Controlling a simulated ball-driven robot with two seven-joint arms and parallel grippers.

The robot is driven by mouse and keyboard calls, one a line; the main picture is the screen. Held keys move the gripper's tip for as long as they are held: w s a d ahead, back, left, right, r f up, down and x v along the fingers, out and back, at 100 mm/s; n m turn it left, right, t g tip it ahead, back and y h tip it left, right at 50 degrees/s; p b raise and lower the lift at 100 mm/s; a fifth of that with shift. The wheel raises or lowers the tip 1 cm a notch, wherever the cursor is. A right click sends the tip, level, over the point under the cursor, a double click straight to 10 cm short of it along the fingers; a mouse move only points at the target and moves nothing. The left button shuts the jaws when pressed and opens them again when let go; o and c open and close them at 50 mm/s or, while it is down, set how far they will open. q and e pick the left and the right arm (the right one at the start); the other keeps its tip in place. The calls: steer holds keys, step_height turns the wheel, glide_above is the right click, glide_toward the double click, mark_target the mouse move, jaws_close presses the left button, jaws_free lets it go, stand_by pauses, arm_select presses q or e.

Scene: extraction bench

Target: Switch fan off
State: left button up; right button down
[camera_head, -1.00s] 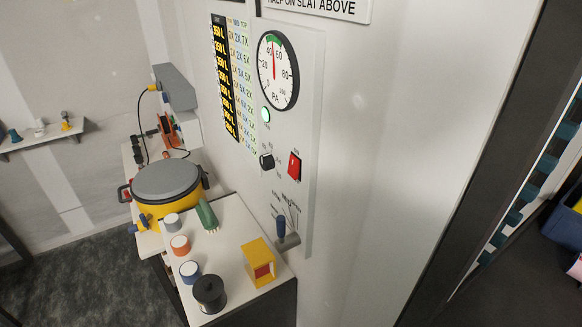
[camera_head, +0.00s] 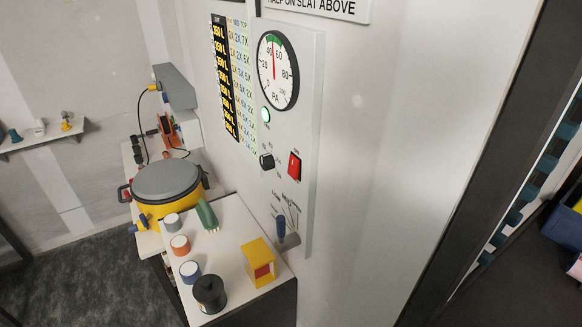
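A light control panel (camera_head: 303,130) is fixed to the wall. It carries a red rocker switch (camera_head: 294,166) at its right side, with a small label above too small to read. A black rotary knob (camera_head: 267,161) sits left of the red switch. A lit green lamp (camera_head: 265,115) is above the knob. A round gauge (camera_head: 277,70) above has its needle in the green band near the top. A blue-handled lever (camera_head: 281,230) is low on the panel. Neither of my grippers is in view.
A yellow pot with a grey lid (camera_head: 167,180) stands behind. Dark floor (camera_head: 80,265) is clear at left.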

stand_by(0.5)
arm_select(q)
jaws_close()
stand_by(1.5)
